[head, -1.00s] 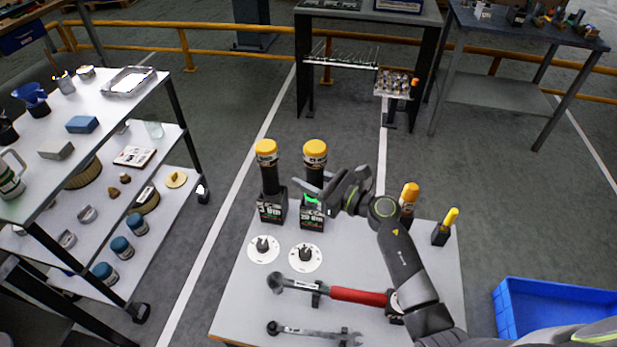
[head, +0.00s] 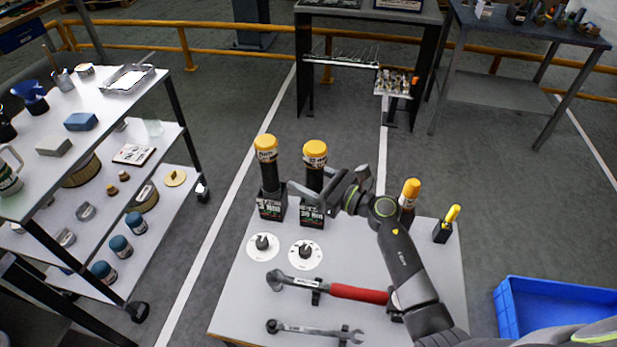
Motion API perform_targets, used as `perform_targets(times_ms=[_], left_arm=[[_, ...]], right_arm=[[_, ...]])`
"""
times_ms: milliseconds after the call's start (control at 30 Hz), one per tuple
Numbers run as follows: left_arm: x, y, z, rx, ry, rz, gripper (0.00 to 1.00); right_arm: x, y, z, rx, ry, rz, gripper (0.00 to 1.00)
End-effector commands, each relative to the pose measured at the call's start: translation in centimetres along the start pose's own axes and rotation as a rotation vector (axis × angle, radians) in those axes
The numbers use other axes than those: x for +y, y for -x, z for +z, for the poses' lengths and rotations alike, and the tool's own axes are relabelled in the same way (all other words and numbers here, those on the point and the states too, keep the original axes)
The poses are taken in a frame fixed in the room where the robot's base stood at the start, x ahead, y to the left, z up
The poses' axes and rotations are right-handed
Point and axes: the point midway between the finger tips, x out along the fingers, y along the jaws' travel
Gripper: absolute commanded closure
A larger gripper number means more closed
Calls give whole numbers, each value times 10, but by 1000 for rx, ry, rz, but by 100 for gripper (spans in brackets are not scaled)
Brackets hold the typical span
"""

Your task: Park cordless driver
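Two dark upright cylindrical tools with yellow caps stand in black labelled holders at the back of the near table. They look like the drivers: a left one (head: 267,165) in its left holder (head: 270,207) and a right one (head: 314,160) in its right holder (head: 311,217). My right gripper (head: 318,186) is at the right driver, just above its holder. Its fingers are spread, one reaching left across the driver's lower part and one to its right. The fingers hide that lower part, and contact cannot be told. My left gripper is not in view.
Two white dials (head: 305,255) lie in front of the holders. A red-handled wrench (head: 350,293) and a smaller wrench (head: 310,331) lie nearer. Yellow-topped tools (head: 410,190) stand at the right. A blue crate (head: 550,307) is at right, and a loaded shelf cart (head: 160,110) at left.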

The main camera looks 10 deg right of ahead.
Motion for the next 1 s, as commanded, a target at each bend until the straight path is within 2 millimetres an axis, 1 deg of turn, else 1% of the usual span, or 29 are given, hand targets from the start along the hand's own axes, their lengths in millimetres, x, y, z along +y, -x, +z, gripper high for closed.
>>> perform_targets(times_ms=[333, 467, 567, 800, 1000], left_arm=[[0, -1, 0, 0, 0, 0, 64], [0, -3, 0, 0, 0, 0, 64], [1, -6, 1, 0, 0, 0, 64], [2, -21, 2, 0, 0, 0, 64], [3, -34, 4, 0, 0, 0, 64]], right_arm=[[0, 2, -3, 4, -2, -1, 39], [0, 11, -4, 4, 0, -2, 39], [0, 27, -5, 6, 2, -2, 39], [0, 85, -6, 7, 5, -1, 39], [0, 129, -6, 7, 3, -1, 39]])
